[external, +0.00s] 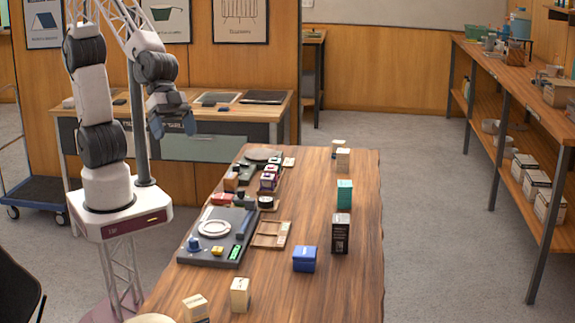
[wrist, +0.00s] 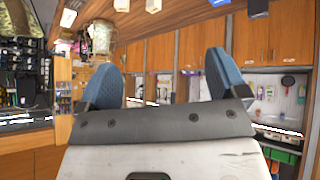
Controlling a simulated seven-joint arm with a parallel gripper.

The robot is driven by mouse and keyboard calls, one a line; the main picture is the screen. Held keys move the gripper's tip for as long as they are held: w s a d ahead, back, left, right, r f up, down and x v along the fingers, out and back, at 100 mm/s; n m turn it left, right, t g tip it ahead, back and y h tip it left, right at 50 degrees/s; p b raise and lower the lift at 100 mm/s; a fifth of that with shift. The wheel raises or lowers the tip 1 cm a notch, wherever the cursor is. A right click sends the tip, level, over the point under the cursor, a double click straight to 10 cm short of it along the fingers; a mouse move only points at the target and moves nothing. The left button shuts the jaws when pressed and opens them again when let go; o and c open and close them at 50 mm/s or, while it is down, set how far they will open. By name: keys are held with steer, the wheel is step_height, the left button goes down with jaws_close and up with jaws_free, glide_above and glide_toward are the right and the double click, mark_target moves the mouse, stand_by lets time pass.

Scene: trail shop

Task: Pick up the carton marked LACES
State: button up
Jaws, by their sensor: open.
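Several small cartons stand on the wooden table (external: 285,300) in the external view. They include a cream carton (external: 240,294), another cream carton (external: 195,308) at the front left, a blue one (external: 304,260), a dark one with a pale face (external: 341,233), a teal one (external: 344,194) and a pale one (external: 343,160) near the far end. The print is too small to read, so I cannot tell which is marked LACES. My gripper (external: 172,126) is raised left of the table, well apart from the cartons. Its blue fingers also show spread and empty in the wrist view (wrist: 164,82).
A dark tray (external: 190,259) with a white ring and small items lies on the table's left side, beside a wooden divided tray (external: 272,234). Small boxes crowd behind it. The table's right side has clear gaps. A shelf bench (external: 540,110) stands far right.

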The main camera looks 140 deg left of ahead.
steer(key=w+a+f+n+t+y, duration=0.25)
steer(key=w+a, duration=0.25)
steer(key=w, duration=0.4)
steer(key=n+g+y, duration=0.1)
steer(key=n+y, duration=0.4)
steer(key=y, duration=0.3)
glide_toward(339, 218)
steer(key=x, duration=0.3)
steer(key=shift+d+f, duration=0.1)
steer(key=shift+d, duration=0.05)
steer(key=shift+m, duration=0.25)
steer(key=shift+x, duration=1.3)
steer(key=shift+x, duration=2.55)
steer(key=shift+w, duration=0.1)
